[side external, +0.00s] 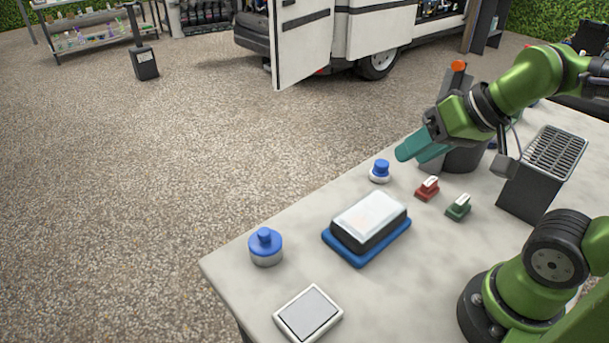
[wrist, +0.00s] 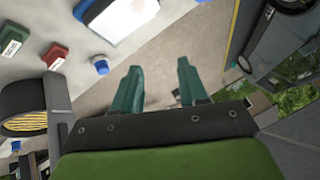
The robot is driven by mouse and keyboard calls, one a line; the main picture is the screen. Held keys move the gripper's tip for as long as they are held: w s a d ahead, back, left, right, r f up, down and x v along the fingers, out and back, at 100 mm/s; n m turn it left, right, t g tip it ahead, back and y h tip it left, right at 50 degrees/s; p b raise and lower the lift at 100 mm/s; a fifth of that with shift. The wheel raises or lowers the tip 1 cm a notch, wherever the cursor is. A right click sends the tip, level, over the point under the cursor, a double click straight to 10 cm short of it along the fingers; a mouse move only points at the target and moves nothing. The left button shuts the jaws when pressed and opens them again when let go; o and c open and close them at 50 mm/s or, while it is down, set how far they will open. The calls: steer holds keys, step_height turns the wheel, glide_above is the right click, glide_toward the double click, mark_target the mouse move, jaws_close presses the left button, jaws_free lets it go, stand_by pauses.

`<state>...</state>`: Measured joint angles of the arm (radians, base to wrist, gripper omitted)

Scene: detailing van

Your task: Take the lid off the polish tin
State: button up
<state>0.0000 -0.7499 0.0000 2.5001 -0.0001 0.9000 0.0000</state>
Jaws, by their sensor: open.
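Two round containers with blue knobbed tops stand on the table; I cannot tell for sure which is the polish tin. The larger, a grey metal tin (side external: 266,259) with a blue knobbed lid (side external: 264,240), stands near the left table corner, lid on. The smaller, a white pot (side external: 380,178) with a blue top (side external: 381,165), stands near the far edge. The small blue top also shows in the wrist view (wrist: 101,66). My gripper (side external: 411,149) is open and empty, raised above the table near the small pot; its teal fingers (wrist: 159,66) show apart in the wrist view.
A dark block with a white top (side external: 369,217) sits on a blue base (side external: 365,257). A grey-and-white pad (side external: 309,313) lies in front. Red (side external: 427,189) and green (side external: 458,208) small blocks stand near a dark grille-topped box (side external: 530,190). A dark container (side external: 465,158) stands behind my gripper.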

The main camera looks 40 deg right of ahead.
steer(key=o, duration=1.1)
steer(key=m+g+h, duration=0.2)
steer(key=m+g, duration=0.3)
steer(key=g, duration=0.2)
glide_above(264, 231)
step_height(264, 231, down, 4)
steer(key=f, duration=1.1)
steer(key=shift+w+d, duration=0.1)
steer(key=shift+d, duration=0.1)
steer(key=shift+a+f, duration=0.2)
steer(key=shift+f, duration=2.6)
